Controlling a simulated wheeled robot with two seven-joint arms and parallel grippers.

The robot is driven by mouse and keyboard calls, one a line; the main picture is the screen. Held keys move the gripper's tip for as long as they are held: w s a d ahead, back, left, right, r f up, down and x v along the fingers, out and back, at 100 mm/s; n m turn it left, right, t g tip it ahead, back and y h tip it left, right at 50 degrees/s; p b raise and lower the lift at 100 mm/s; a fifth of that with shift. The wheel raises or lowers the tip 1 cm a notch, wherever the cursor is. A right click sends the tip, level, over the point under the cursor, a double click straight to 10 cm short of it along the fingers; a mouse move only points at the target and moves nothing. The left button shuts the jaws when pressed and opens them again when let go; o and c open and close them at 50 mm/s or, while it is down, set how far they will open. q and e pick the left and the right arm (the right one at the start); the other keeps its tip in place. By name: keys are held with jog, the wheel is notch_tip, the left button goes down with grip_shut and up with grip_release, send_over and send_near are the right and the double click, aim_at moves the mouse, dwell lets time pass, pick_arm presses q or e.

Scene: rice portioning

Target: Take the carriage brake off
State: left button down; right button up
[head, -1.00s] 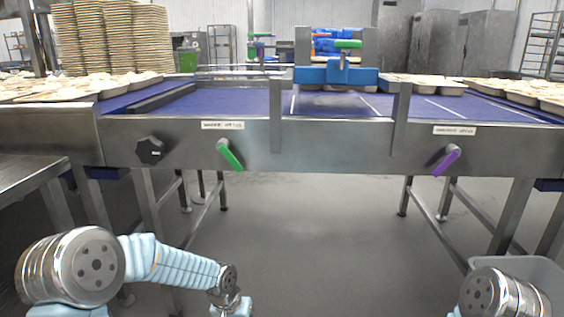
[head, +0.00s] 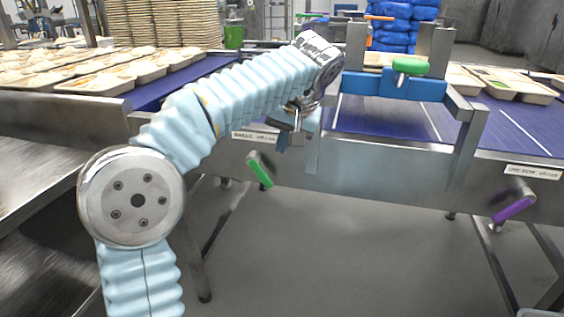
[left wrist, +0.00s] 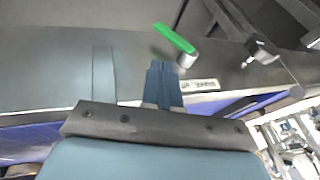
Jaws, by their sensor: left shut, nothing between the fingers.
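A green lever (head: 260,170) is fixed to the front steel rail, slanting down and to the right from its pivot. It also shows in the left wrist view (left wrist: 174,38), just beyond the fingertips. A white label (head: 255,136) above it is too blurred to read surely. My left gripper (head: 291,138) is shut and empty in front of the rail, above and right of the lever, apart from it. Its closed fingers show in the left wrist view (left wrist: 164,82). A blue carriage (head: 390,86) with a green top handle (head: 410,66) spans the belt to the right. My right gripper is out of view.
A purple lever (head: 514,208) is on the rail at the right, below another label (head: 533,172). Filled trays (head: 95,85) line the left of the belt (head: 385,122). A steel upright (head: 466,140) stands at the carriage's right.

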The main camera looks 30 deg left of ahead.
aim_at(261, 170)
pick_arm(q)
jog(key=b+x, duration=0.1)
jog(key=x, duration=0.9)
jog(key=shift+s+f, duration=0.1)
dwell(0.3)
